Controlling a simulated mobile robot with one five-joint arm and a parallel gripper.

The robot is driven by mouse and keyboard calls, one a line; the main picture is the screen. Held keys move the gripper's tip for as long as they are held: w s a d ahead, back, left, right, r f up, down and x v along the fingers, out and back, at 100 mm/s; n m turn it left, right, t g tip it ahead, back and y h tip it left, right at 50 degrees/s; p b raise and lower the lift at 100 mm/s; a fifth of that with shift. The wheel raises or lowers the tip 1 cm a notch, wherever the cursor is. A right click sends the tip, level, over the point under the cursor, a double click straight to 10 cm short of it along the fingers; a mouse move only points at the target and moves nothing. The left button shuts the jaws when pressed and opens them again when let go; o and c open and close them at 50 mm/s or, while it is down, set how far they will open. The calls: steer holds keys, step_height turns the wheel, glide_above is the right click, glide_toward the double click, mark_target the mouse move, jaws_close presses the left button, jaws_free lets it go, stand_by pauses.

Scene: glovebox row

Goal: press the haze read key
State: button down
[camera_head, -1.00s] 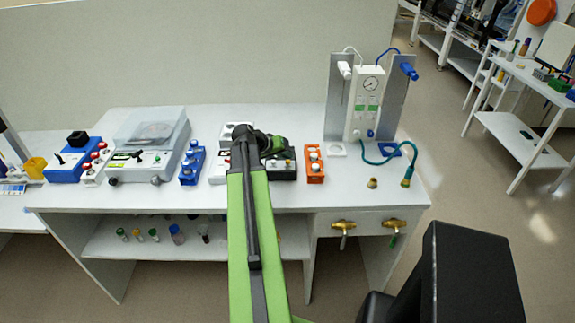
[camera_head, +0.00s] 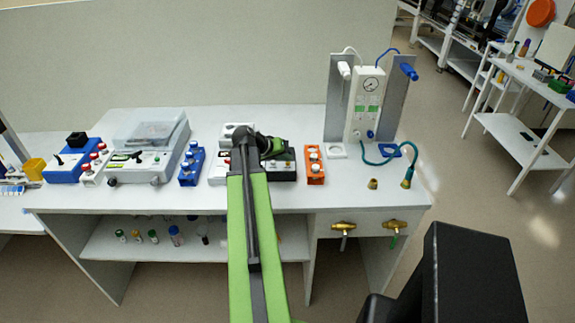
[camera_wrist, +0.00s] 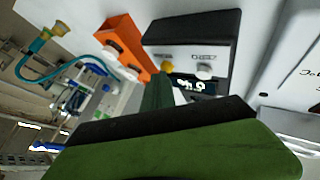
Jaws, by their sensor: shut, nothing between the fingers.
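A dark-topped instrument with a pale front (camera_wrist: 190,45) and a small lit display (camera_wrist: 190,86) shows in the wrist view. It has a yellow key (camera_wrist: 167,67) and a white key (camera_wrist: 205,72) under small labels that I cannot read surely, so I cannot tell which is the haze read key. In the head view the instrument (camera_head: 284,172) is partly behind my arm. My gripper (camera_wrist: 160,93) is shut and empty, its fingers pointing at the key side of the instrument. In the head view it (camera_head: 272,149) hangs over the instrument; I cannot tell whether it touches.
An orange button box (camera_wrist: 122,40) stands close beside the instrument, also in the head view (camera_head: 315,172). A blue button box (camera_head: 191,168) and a clear-lidded device (camera_head: 150,140) stand left. A gauge panel (camera_head: 365,105) stands right at the back. The bench front right is mostly clear.

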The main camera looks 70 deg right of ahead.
mark_target(286, 165)
steer(key=shift+r, duration=0.15)
steer(key=shift+r+p, duration=0.65)
steer(key=shift+p, duration=0.15)
step_height(286, 165, up, 5)
steer(key=p, duration=0.5)
stand_by(0.4)
